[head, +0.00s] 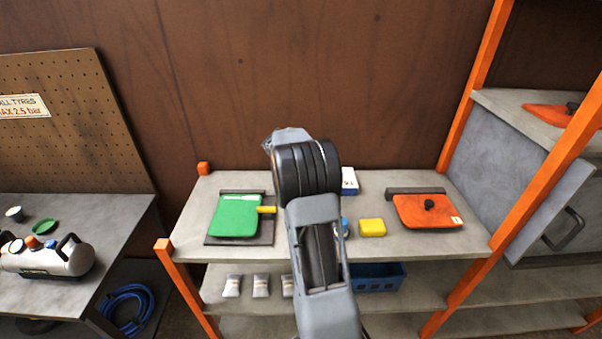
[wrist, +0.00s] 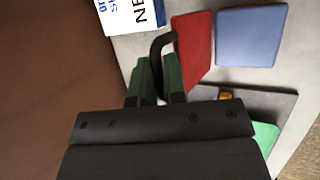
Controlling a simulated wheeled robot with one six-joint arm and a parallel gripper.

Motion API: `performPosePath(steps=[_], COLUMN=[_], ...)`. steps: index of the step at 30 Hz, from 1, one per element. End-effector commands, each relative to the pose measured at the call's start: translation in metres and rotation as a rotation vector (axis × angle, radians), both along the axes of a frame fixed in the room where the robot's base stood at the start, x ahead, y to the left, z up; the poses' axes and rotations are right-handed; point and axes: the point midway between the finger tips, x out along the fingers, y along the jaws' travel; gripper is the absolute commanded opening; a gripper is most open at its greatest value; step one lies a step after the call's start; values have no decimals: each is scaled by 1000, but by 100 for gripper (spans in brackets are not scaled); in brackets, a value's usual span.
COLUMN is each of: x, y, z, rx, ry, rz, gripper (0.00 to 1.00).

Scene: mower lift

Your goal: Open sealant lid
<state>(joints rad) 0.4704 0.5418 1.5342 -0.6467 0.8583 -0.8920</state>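My gripper's two dark green fingers (wrist: 157,78) are close together on either side of a curved black handle (wrist: 163,40) in the wrist view. The handle fills the narrow gap between them. It reaches up to the edge of a red panel (wrist: 197,45), which looks narrow and slanted; I cannot tell whether it is raised. No sealant label is readable. In the head view my arm hides the gripper, the handle and the red panel. A green lid (head: 234,215) with a yellow tab (head: 267,209) lies left of my arm. An orange lid (head: 428,211) with a black knob lies at right.
A blue panel (wrist: 251,37) lies beside the red one. A white printed box (head: 349,182) stands behind, and a yellow block (head: 372,227) sits right of my arm. Orange posts (head: 184,278) frame the grey shelf (head: 300,242). A silver tank (head: 50,259) is on the left bench.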

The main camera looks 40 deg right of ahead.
Motion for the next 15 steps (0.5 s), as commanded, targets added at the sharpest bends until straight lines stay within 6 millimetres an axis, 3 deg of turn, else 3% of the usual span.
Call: performPosePath(steps=[7, 15], x=[-2, -3], y=[1, 1], z=[-5, -6], rx=[6, 9], ry=[8, 11], rz=[-3, -4], gripper=[34, 35])
